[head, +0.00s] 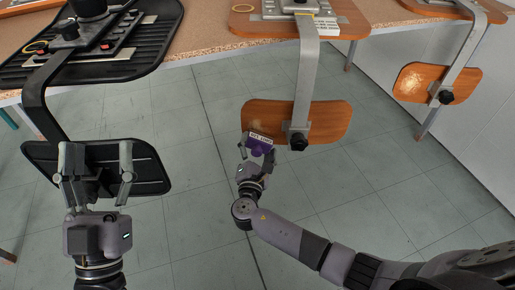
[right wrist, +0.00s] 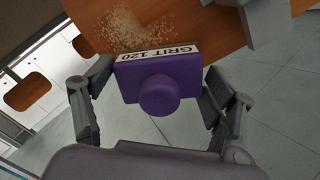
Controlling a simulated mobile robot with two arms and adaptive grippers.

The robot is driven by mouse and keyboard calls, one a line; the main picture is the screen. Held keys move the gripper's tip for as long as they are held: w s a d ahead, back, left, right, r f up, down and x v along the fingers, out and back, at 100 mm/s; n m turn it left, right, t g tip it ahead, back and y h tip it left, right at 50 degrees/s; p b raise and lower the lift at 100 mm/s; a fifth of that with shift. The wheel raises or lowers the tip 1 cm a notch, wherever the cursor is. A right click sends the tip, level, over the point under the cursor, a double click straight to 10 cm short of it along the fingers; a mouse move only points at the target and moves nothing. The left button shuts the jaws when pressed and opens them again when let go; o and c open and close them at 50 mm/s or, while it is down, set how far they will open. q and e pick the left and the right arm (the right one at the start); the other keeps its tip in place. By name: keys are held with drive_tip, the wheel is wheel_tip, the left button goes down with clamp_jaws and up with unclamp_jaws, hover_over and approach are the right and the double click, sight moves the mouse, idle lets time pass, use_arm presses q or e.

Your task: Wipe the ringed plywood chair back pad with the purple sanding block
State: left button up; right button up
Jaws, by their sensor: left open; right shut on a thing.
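The plywood chair back pad (head: 325,116) hangs on a metal bar below the middle chair in the head view. A pale speckled patch (head: 256,124) lies on its left part; the patch also shows in the right wrist view (right wrist: 140,28). My right gripper (head: 256,155) is shut on the purple sanding block (right wrist: 158,88), whose white label reads "GRIT 120". The block overlaps the pad's lower left edge in the head view; I cannot tell whether they touch. My left gripper (head: 96,155) is open and empty in front of a black back pad (head: 150,165).
A black chair (head: 150,45) lies on the table at left. Another plywood back pad (head: 412,88) with a pale patch hangs at right. Tiled floor (head: 205,120) is open between the chairs.

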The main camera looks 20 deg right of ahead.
use_arm(q)
drive_tip(key=shift+s+r, duration=0.1)
drive_tip(key=shift+r, duration=0.05)
use_arm(e)
drive_tip(key=shift+w+d, duration=0.1)
drive_tip(key=shift+w, duration=0.05)
use_arm(q)
drive_tip(key=shift+s+r+h, duration=0.15)
drive_tip(key=shift+r+h, duration=0.1)
drive_tip(key=shift+h, duration=0.05)
use_arm(e)
drive_tip(key=shift+w, duration=0.1)
drive_tip(key=shift+r, duration=0.1)
